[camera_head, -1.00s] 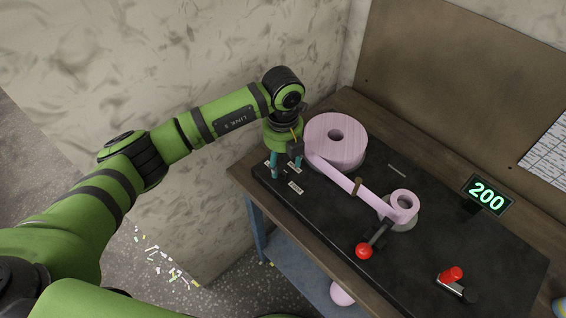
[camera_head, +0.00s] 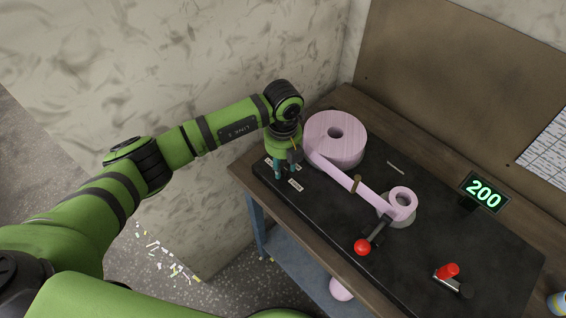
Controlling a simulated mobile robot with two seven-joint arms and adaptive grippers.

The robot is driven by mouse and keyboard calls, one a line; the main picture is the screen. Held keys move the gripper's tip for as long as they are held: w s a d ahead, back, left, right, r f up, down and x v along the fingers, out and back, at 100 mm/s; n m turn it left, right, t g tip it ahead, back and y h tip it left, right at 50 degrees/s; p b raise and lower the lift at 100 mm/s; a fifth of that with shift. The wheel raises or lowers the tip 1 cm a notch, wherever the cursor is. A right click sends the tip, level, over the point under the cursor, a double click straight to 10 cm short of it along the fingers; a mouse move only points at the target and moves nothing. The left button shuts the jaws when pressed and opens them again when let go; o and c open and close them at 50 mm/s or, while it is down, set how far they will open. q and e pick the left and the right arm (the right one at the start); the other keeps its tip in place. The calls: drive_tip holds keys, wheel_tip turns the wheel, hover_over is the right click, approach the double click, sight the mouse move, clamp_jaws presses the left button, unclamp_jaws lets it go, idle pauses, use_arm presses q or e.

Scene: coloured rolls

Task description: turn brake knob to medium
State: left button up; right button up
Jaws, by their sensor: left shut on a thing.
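My left gripper (camera_head: 284,170) points down at the far left corner of the black panel (camera_head: 330,222). Its teal fingers are shut at the spot among small white labels, where the brake knob sits. The knob itself is hidden by the fingers and wrist. One label (camera_head: 295,185) shows just in front of the fingers. Which setting the knob points to cannot be seen. My right gripper is not in view.
A large pink roll (camera_head: 348,150) stands right beside the gripper, its strip running to a small pink roll (camera_head: 403,198). A red-ball crank (camera_head: 362,247), a red-handled lever (camera_head: 448,271) and a green display reading 200 (camera_head: 484,194) are farther right.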

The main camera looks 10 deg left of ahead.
use_arm(q)
drive_tip(key=shift+s+f+n, duration=0.1)
drive_tip(key=shift+n, duration=0.2)
drive_tip(key=n, duration=0.3)
drive_tip(key=shift+n+b, duration=0.35)
drive_tip(key=shift+n, duration=0.05)
drive_tip(key=n, duration=0.4)
drive_tip(key=shift+s+d, duration=0.1)
drive_tip(key=n, duration=0.4)
drive_tip(key=shift+n, duration=0.4)
drive_tip(key=shift+n+p, duration=0.5)
drive_tip(key=shift+n, duration=1.5)
drive_tip(key=o, duration=1.2)
drive_tip(key=shift+c, duration=0.2)
drive_tip(key=shift+d, duration=0.1)
